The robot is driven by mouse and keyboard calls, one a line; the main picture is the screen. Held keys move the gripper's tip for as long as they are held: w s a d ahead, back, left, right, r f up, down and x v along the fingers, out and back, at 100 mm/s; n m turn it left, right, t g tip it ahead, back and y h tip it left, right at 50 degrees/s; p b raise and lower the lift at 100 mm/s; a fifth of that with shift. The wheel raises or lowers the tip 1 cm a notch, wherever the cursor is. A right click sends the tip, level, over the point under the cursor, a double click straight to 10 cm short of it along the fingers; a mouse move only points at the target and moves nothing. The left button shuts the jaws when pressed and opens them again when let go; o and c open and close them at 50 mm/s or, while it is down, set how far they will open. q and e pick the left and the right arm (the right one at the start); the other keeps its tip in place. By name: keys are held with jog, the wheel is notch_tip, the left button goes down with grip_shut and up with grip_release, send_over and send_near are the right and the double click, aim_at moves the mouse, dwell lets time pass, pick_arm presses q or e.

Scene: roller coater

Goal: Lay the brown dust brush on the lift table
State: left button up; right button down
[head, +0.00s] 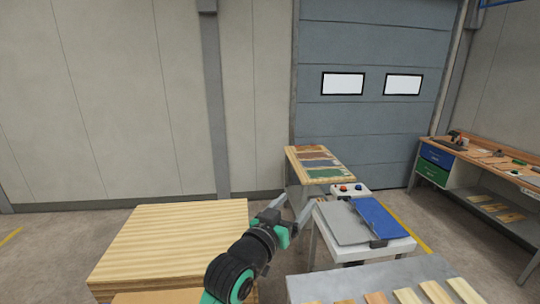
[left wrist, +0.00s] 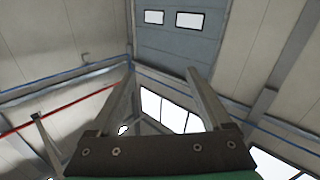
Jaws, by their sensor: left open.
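My left gripper (head: 294,207) is raised in the middle of the head view, between the stack of wooden panels and the small white-topped machine. In the left wrist view its two fingers (left wrist: 160,72) stand wide apart with nothing between them, pointing up toward the wall and ceiling. I cannot pick out the brown dust brush with certainty; small items on the workbench at the right are too small to tell. No lift table can be told for sure; a stack of pale wooden panels (head: 170,240) at the left hides whatever carries it. My right gripper is not in view.
The white-topped machine (head: 398,248) has grey and blue plates and a button box (head: 350,191). Behind it stands a table with coloured boards (head: 318,163). A grey table (head: 330,287) with wooden strips is at front right. A workbench (head: 470,158) with drawers stands far right.

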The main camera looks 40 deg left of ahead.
pick_arm(q)
jog(key=s+d+r+m+t+h, duration=0.2)
jog(key=s+d+r+t, duration=0.2)
jog(key=s+r, duration=0.7)
jog(key=s+d+r+m+t+h, duration=0.2)
jog(key=s+d+r+t, duration=0.3)
jog(key=r, duration=0.9)
jog(key=s+d, duration=0.3)
jog(key=s, duration=0.2)
jog(key=shift+s+h, duration=0.4)
